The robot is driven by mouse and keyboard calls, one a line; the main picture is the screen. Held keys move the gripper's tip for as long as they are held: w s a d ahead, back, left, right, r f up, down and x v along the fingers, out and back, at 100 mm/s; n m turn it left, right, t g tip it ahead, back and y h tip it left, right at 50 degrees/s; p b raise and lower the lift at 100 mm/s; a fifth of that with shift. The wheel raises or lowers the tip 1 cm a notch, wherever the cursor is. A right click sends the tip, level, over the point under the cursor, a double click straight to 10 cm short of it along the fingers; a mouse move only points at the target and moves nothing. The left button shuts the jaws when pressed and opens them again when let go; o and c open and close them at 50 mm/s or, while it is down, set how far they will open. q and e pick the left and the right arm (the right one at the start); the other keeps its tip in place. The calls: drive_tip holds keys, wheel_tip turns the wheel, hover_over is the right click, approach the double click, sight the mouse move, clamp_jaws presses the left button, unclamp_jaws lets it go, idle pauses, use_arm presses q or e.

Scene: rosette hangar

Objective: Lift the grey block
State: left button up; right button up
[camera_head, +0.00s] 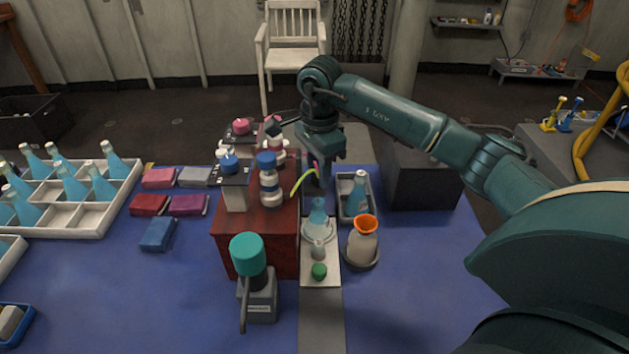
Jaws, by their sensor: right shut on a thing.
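My right gripper (316,184) reaches in from the right and points down beside the red box, above the bottle on the narrow white tray. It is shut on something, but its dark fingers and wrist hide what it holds. A flat grey block (195,177) lies on the blue table top at the left, beside a pink block and apart from my gripper. I cannot tell whether another grey block is between the fingers. My left gripper is not in view.
A red box (258,222) carries several jars and stands. A yellow-green curved thing (302,181) is close to my right gripper. A grey bin (356,209) with a bottle, an orange-rimmed vase (363,244) and a teal-topped device (249,256) crowd nearby. The right of the blue table (425,270) is clear.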

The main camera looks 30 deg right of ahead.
drive_tip(key=shift+r+p, duration=1.7)
drive_tip(key=shift+r, duration=0.9)
drive_tip(key=shift+f, duration=0.15)
drive_tip(key=o, duration=0.8)
drive_tip(key=shift+c, duration=0.2)
wheel_tip(320, 180, up, 7)
drive_tip(key=p, duration=0.4)
